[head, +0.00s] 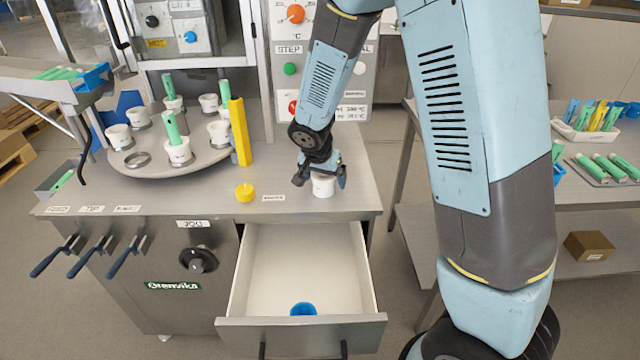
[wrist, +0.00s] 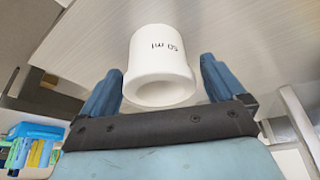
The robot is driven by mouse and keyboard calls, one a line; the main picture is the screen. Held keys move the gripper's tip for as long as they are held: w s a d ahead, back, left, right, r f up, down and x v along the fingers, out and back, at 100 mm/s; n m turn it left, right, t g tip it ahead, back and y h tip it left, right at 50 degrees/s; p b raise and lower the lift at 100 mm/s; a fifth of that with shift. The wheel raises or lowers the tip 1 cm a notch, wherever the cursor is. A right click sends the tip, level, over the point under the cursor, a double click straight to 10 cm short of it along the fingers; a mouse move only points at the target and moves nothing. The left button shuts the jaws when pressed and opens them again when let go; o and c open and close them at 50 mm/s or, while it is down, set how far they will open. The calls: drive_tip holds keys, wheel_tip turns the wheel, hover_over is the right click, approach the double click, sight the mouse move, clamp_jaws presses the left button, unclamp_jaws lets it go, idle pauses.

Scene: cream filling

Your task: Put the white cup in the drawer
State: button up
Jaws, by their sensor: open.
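The white cup (head: 323,187) stands on the metal table top near its front right edge, just behind the open drawer. In the wrist view the white cup (wrist: 159,62), marked "50 ml", lies between the two blue fingers. My gripper (head: 321,178) is open around the cup, with a finger on each side; I cannot tell whether they touch it. The drawer (head: 300,322) is pulled out below the table's front edge, and a blue cup-like piece (head: 303,309) lies inside near its front.
A round turntable (head: 170,165) with several white cups and green tubes stands at the left. A yellow post (head: 240,132) and a yellow cap (head: 245,192) are left of my gripper. The control panel (head: 300,60) stands behind. Most of the drawer floor is bare.

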drive_tip(key=shift+w+d+f, duration=0.1)
drive_tip(key=shift+w+f, duration=0.15)
drive_tip(key=shift+f, duration=0.45)
drive_tip(key=shift+r, duration=0.15)
drive_tip(key=c, duration=1.2)
